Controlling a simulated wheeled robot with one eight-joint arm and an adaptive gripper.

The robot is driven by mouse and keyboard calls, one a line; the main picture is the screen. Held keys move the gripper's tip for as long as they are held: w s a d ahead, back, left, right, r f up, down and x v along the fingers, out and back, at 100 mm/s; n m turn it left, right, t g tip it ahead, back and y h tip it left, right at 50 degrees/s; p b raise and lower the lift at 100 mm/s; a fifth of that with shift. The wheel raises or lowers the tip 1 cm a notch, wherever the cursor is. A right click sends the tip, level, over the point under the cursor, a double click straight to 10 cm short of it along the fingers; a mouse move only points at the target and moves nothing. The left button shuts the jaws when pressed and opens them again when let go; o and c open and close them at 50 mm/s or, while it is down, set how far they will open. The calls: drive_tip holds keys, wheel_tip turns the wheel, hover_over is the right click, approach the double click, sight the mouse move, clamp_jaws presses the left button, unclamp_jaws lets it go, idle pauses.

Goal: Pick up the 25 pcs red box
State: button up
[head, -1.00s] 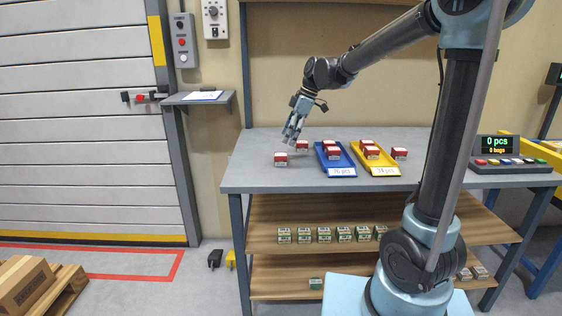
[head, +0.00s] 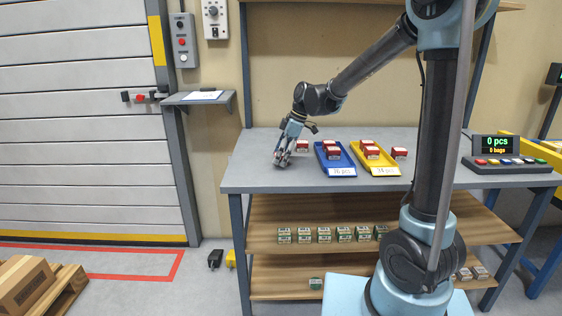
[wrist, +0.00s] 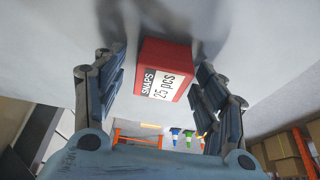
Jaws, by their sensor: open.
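The red box (wrist: 163,69) with a white label reading "SNAPS 25 pcs" is in the wrist view, between the two open fingers of my gripper (wrist: 160,85). A gap shows on both sides of it, wider on the left than on the right. In the head view my gripper (head: 282,160) is down at the left part of the grey table (head: 255,178), and its fingers mostly hide the box there. Another red box (head: 302,146) stands just right of my gripper; its label is too small to read.
A blue tray (head: 348,168) and a yellow tray (head: 384,170) hold red boxes to the right. One more red box (head: 399,152) stands beyond the yellow tray. A counter display (head: 495,145) is at the right end. The table's front left is clear.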

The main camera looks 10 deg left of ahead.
drive_tip(key=c, duration=1.2)
drive_tip(key=shift+r, duration=0.15)
